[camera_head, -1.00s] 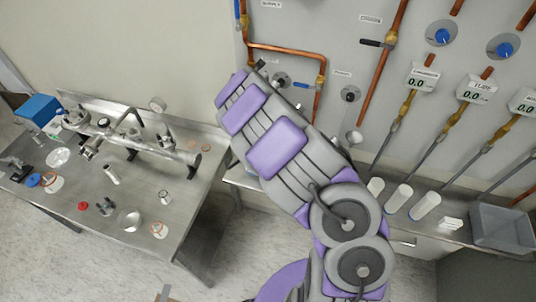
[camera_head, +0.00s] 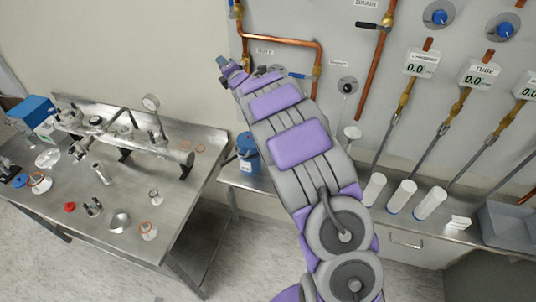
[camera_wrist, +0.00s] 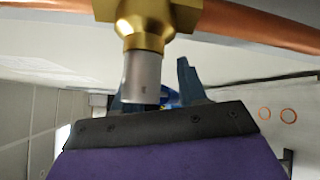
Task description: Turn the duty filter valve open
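My gripper (camera_head: 226,68) is at the wall by the left end of the bent copper pipe, close to a brass valve fitting (camera_head: 246,63). In the wrist view, a brass valve body (camera_wrist: 145,20) with a grey cylindrical stem (camera_wrist: 142,78) hangs from the copper pipe. My gripper's fingers (camera_wrist: 155,90) stand apart, with the stem in front of the left one. A bit of blue (camera_wrist: 168,97), perhaps the handle, shows behind, between the fingers. I cannot tell whether the fingers touch it. A small label (camera_head: 265,51) sits right of the fitting; I cannot read it surely.
Another valve with a blue lever (camera_head: 299,75) is right of my gripper. A black-handled valve (camera_head: 372,25) and blue knobs (camera_head: 439,17) are farther right. A metal table (camera_head: 130,195) with apparatus is at left.

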